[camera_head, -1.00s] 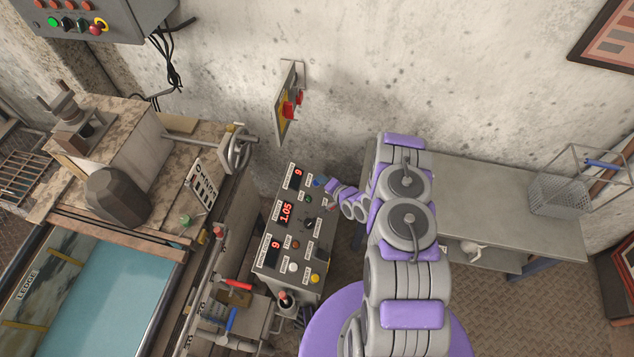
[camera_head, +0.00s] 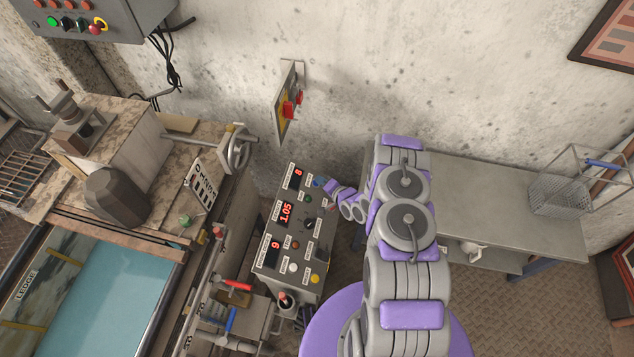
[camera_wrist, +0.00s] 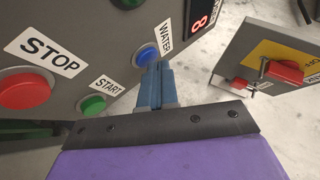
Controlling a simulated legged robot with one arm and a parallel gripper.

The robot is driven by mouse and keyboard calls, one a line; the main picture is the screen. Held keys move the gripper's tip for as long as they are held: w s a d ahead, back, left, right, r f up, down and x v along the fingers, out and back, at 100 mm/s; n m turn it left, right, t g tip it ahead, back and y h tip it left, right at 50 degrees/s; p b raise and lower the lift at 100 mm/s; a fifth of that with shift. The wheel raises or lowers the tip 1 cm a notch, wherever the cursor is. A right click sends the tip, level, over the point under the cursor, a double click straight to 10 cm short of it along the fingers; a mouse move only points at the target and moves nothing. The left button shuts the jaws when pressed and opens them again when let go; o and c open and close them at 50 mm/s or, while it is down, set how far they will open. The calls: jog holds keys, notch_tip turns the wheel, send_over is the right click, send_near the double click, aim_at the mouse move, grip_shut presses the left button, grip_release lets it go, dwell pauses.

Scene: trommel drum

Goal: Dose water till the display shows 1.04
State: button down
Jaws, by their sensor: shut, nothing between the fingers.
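The control panel (camera_head: 280,246) stands below the wall, with three red displays. The top display (camera_head: 297,178) reads 8, the middle display (camera_head: 285,212) reads 1.05 and the lower display (camera_head: 274,246) reads 9. In the wrist view, the blue button (camera_wrist: 146,55) labelled WATER sits right at the tips of my gripper (camera_wrist: 153,72), which is shut with nothing in it. I cannot tell whether the tips press the button. The top display also shows partly in the wrist view (camera_wrist: 199,20).
In the wrist view, a red STOP button (camera_wrist: 25,90) and a green START button (camera_wrist: 92,104) sit left of my gripper. A wall switch box (camera_head: 287,103) with red handles hangs above the panel. A grey table (camera_head: 480,205) stands at right.

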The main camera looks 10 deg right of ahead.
dwell(0.4)
jog(key=shift+s+d+r+p, duration=0.15)
jog(key=shift+d+r+p, duration=0.25)
jog(key=shift+r, duration=0.3)
jog(key=shift+r, duration=0.15)
jog(key=r, duration=0.1)
jog(key=d+r+p, duration=0.1)
jog(key=s+d+r+p, duration=0.1)
jog(key=r, duration=0.1)
jog(key=shift+r, duration=0.1)
jog(key=shift+w, duration=0.1)
dwell(0.8)
